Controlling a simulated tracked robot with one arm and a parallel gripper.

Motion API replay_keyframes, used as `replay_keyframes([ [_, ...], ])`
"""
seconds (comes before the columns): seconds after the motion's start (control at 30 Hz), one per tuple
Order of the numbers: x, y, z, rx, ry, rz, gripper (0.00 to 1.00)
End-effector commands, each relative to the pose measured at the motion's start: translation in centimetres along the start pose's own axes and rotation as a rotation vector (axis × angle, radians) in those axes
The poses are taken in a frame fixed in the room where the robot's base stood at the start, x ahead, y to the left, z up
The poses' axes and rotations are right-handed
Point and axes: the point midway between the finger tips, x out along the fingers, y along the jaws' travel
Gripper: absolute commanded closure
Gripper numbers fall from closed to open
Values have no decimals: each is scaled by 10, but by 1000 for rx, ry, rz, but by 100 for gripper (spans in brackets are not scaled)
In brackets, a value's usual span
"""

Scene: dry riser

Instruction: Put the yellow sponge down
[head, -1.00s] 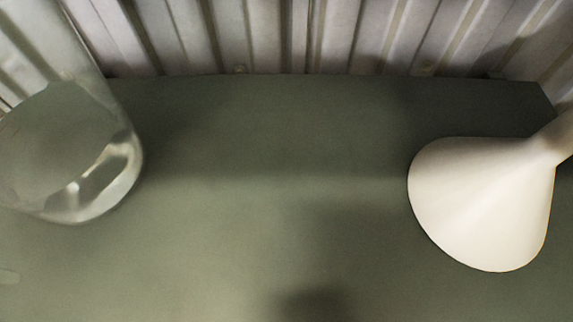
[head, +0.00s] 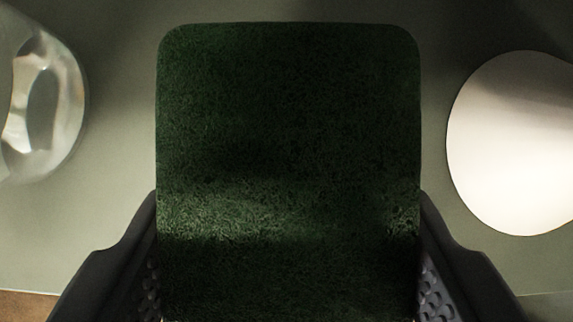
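A large block with rounded corners, taken to be the sponge (head: 288,110), fills the middle of the head view. Its visible face is dark green and rough like a scouring pad; no yellow shows. My gripper (head: 288,200) has one dark finger along each side of it. Both fingers meet its side edges, so the gripper is shut on it. The sponge's underside is hidden, so I cannot tell whether it touches the grey-green surface (head: 120,210) below. Its lower end runs out of the picture.
A clear glass vessel (head: 45,110) stands at the left edge. A white, rounded object (head: 515,145), seen earlier as funnel-shaped, is at the right. Bare surface shows between each and the sponge. A surface edge with brown beyond shows at bottom left.

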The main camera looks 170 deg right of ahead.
Motion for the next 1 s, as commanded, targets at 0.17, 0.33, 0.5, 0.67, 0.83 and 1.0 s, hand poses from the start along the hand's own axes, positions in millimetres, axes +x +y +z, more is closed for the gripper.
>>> replay_keyframes([
  [0.17, 13, 0, 8, 0, -2, -1, 60],
  [0.33, 19, 0, 12, 0, 0, 0, 60],
  [0.5, 36, 0, 22, 0, -5, 0, 60],
  [0.67, 50, 2, 26, 0, -2, 2, 60],
  [0.83, 53, 1, 26, 0, 2, 2, 60],
  [1.0, 54, 1, 26, 0, 1, 2, 60],
])
